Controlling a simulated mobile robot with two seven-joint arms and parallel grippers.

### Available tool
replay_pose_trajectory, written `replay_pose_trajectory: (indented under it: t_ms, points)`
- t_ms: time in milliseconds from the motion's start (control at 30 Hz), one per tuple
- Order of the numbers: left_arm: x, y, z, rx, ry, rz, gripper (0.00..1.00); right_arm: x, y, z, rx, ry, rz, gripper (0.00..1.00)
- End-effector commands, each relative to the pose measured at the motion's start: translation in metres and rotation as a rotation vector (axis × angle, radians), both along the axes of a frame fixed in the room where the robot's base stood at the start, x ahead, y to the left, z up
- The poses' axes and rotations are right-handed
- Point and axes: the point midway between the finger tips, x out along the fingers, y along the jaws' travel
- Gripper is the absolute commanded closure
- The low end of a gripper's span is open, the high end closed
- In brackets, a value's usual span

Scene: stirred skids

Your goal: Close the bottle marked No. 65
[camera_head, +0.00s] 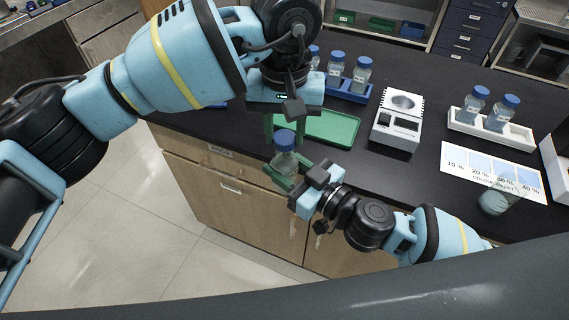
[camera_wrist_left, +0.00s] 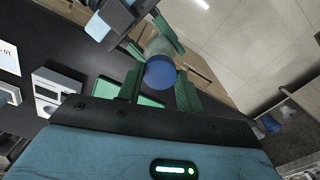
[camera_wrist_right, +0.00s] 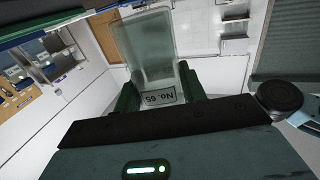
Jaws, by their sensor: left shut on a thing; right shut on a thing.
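The bottle marked No. 65 (camera_wrist_right: 148,55) is clear, and its label (camera_wrist_right: 158,98) reads upside down in the right wrist view. My right gripper (camera_head: 287,172) is shut on the bottle's body and holds it upright off the counter's front edge in the head view. A blue cap (camera_head: 285,138) sits at the bottle's mouth; how far it is screwed on cannot be told. My left gripper (camera_head: 284,124) comes from above and is shut on the cap, which shows between its green fingers in the left wrist view (camera_wrist_left: 160,73).
A green tray (camera_head: 335,140) lies on the dark counter behind the grippers. Beyond are a blue rack (camera_head: 348,94) with blue-capped bottles and a white instrument (camera_head: 399,120). At right are a white rack (camera_head: 468,128) with two bottles, a colour chart (camera_head: 460,160) and a glass vessel (camera_head: 494,202).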

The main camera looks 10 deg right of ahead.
Motion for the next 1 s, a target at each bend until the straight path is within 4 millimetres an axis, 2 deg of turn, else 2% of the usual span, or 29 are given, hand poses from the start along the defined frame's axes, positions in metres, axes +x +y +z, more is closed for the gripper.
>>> replay_pose_trajectory:
  t_ms: [700, 1000]
  points:
    - [0.000, 0.000, 0.000, 0.000, -0.002, 0.000, 0.85, 0.000, 0.000, 0.001, 0.001, -0.001, 0.000, 1.00]
    - [0.000, 0.000, -0.013, 0.001, -0.003, 0.001, 0.85, 0.000, 0.000, 0.001, 0.001, -0.001, 0.000, 1.00]
